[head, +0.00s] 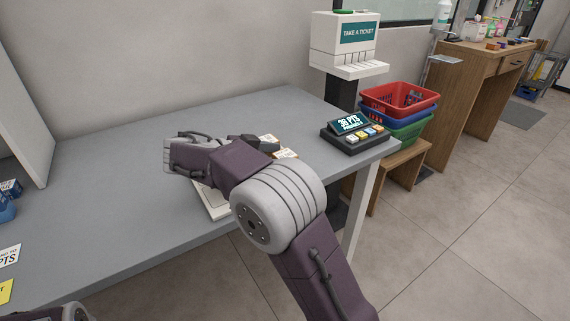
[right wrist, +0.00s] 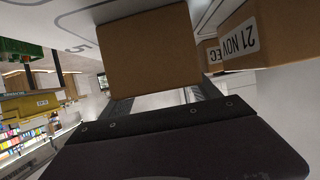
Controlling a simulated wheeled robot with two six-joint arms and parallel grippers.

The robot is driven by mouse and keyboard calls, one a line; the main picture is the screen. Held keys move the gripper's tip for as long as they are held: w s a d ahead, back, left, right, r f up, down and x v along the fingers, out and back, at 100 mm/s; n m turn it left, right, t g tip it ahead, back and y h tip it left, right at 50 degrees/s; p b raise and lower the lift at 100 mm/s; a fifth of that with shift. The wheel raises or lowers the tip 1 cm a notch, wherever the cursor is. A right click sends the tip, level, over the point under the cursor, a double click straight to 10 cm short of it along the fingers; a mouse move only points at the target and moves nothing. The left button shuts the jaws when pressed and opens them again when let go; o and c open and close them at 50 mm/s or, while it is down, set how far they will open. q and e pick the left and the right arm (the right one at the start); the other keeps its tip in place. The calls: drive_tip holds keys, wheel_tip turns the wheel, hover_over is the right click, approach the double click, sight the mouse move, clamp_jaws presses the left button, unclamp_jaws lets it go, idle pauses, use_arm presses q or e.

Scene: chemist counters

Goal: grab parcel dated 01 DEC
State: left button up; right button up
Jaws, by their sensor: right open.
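In the right wrist view a plain brown parcel (right wrist: 148,55) stands just beyond and between the fingers of my open right gripper (right wrist: 162,98). Its visible face has no readable date. Beside it on the right is a parcel labelled "21 NOV" (right wrist: 240,42). Another parcel (right wrist: 212,55), partly hidden between them, shows only the letters "EC". In the head view my right gripper (head: 172,157) is over the grey counter (head: 110,190). My arm hides most of the parcels (head: 286,154) there; a few labelled corners show behind it.
A white board (head: 211,206) lies partly under my arm. A small keypad display (head: 352,133) stands at the counter's right end. Beyond are a ticket machine (head: 345,45) and stacked baskets (head: 400,98). The counter's left middle is clear.

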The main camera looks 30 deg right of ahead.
sight(280, 156)
drive_tip(key=c, duration=1.5)
wheel_tip(280, 156, up, 4)
drive_tip(key=shift+r+p, duration=0.15)
drive_tip(key=shift+p, duration=1)
drive_tip(key=s+d+r, duration=0.1)
drive_tip(key=s+r, duration=0.1)
drive_tip(key=s, duration=0.1)
drive_tip(key=s+d+r, duration=0.1)
drive_tip(key=s+r, duration=0.1)
drive_tip(key=s, duration=0.2)
drive_tip(key=s+d+r+p, duration=0.1)
drive_tip(key=s+d+r, duration=0.1)
drive_tip(key=s, duration=0.2)
drive_tip(key=shift+r, duration=0.4)
